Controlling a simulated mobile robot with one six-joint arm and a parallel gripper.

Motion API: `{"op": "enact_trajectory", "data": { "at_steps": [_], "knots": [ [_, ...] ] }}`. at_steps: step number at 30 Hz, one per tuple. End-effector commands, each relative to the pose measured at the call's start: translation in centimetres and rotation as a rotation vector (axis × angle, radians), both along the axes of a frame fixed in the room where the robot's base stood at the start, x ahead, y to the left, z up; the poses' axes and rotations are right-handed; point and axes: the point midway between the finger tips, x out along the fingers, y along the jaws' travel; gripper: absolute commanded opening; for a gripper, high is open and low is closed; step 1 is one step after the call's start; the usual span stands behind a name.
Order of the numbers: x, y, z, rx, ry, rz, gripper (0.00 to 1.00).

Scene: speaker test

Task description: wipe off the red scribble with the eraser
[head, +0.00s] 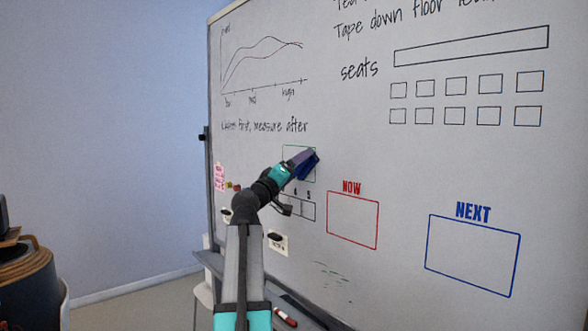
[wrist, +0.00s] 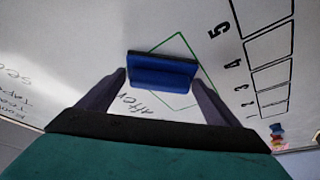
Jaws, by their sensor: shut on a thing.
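A blue eraser (head: 308,163) with a dark pad is at the whiteboard (head: 440,160), over a box drawn in green. In the wrist view the eraser (wrist: 162,72) sits between the two fingers of my gripper (wrist: 160,82), which is shut on it. In the head view my gripper (head: 294,171) points up at the board. The eraser is at or very near the board; I cannot tell if it touches. No red scribble shows in either view. The eraser and my arm hide part of the green box and the board behind them.
A red "NOW" box (head: 353,220) and a blue "NEXT" box (head: 472,255) are drawn to the right. A red marker (head: 285,317) lies on the tray. Small magnets and notes (head: 219,177) are at the left edge.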

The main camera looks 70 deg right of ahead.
Motion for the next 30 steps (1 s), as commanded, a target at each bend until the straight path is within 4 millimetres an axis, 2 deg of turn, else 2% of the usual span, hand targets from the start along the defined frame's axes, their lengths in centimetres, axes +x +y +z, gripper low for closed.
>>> {"op": "enact_trajectory", "data": {
  "at_steps": [23,30],
  "knots": [
    [0.06,0.11,0.03,0.0,0.001,-0.002,0.67],
    [0.72,-0.44,-0.12,-0.001,0.0,-0.001,0.67]
  ]
}}
